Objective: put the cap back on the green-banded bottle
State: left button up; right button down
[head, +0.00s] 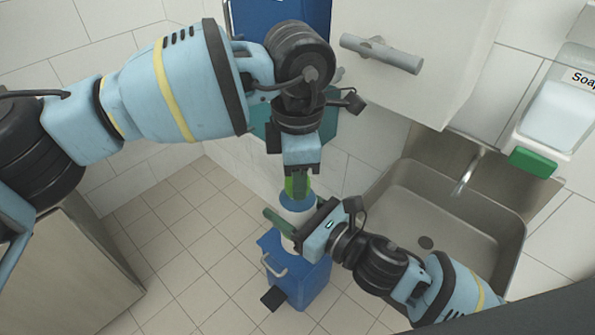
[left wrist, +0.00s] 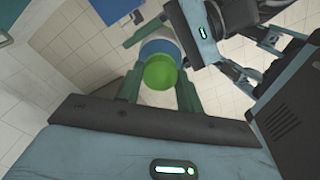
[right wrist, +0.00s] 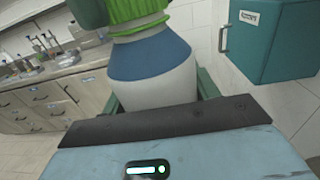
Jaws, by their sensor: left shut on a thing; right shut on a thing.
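A white bottle (head: 296,217) with a blue shoulder stands upright in mid-air in the head view; no green band shows on its visible part. My right gripper (head: 290,228) is shut around its body from the right. A ribbed bright green cap (head: 297,186) is at the bottle's top, and my left gripper (head: 299,180) is shut on it from above. The left wrist view shows the cap (left wrist: 160,72) over the blue shoulder (left wrist: 160,47).
A blue pedal bin (head: 305,280) stands on the tiled floor below the bottle. A steel sink (head: 400,215) with a tap (head: 466,178) is at the right, under a soap dispenser (head: 555,115). A teal wall box (right wrist: 275,45) and a drawer counter (right wrist: 45,103) show in the right wrist view.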

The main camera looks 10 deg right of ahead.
pick_arm(q)
jog(key=m, duration=0.8)
jog(key=o, duration=1.1)
jog(key=shift+r, duration=2.25)
jog(key=shift+c, duration=0.3)
